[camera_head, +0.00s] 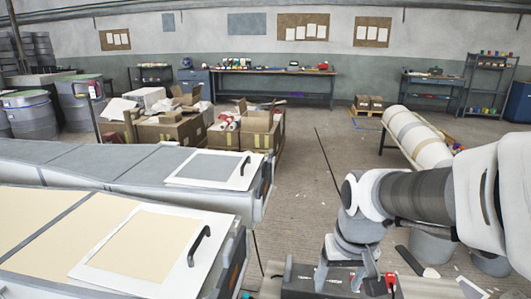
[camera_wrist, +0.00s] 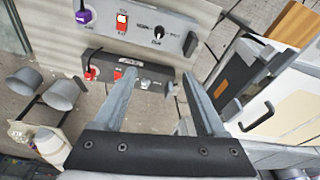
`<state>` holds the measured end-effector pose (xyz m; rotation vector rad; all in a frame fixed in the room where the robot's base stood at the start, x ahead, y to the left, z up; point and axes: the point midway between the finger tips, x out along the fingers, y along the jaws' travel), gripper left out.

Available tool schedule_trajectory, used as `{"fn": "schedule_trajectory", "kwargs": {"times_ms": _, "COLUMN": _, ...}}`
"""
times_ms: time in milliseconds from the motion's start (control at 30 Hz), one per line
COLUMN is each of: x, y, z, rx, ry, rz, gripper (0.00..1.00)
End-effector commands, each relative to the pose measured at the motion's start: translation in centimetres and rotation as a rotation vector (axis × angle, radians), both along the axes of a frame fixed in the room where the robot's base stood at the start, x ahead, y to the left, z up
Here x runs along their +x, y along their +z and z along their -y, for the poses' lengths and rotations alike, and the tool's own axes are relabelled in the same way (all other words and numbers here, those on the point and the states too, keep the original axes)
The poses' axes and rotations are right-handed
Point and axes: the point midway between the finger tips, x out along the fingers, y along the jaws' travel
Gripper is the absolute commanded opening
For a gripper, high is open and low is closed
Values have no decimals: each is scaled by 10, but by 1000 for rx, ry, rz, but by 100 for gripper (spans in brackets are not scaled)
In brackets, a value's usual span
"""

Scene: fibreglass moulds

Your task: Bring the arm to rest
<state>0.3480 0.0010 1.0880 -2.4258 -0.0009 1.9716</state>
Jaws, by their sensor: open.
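My gripper (camera_head: 339,284) hangs at the end of my arm at the lower right of the head view, pointing down over a grey box. In the wrist view my gripper (camera_wrist: 158,77) has its two fingers spread apart with nothing between them. Beyond the fingertips is a grey control box (camera_wrist: 150,78) with red switches. Whether the fingers touch this box cannot be told. Behind it is a second grey panel (camera_wrist: 172,38) with a red switch and a black knob.
Grey moulds with white-framed panels (camera_head: 207,168) and black handles fill the left. Cardboard boxes (camera_head: 170,130) stand behind them. A large roll (camera_head: 418,138) lies on a stand at the right. A workbench (camera_head: 280,75) lines the far wall.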

Motion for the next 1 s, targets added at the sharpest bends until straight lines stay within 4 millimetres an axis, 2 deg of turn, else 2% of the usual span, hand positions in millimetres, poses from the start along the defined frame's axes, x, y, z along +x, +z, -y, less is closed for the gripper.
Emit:
{"fn": "schedule_trajectory", "kwargs": {"times_ms": 33, "x": -9, "y": 14, "z": 0, "rx": 0, "ry": 1, "rz": 34, "gripper": 73}}
{"fn": "schedule_trajectory", "kwargs": {"times_ms": 200, "x": -40, "y": 44, "z": 0, "rx": -2, "ry": 4, "rz": 122, "gripper": 73}}
{"fn": "schedule_trajectory", "kwargs": {"times_ms": 333, "x": -64, "y": 62, "z": 1, "rx": -6, "ry": 7, "rz": 188, "gripper": 73}}
{"fn": "schedule_trajectory", "kwargs": {"times_ms": 500, "x": -89, "y": 74, "z": 1, "rx": -11, "ry": 7, "rz": 252, "gripper": 73}}
{"fn": "schedule_trajectory", "kwargs": {"times_ms": 700, "x": -101, "y": 78, "z": 1, "rx": -14, "ry": 7, "rz": 285, "gripper": 73}}
{"fn": "schedule_trajectory", "kwargs": {"times_ms": 1000, "x": -101, "y": 78, "z": 1, "rx": -14, "ry": 7, "rz": 286, "gripper": 73}}
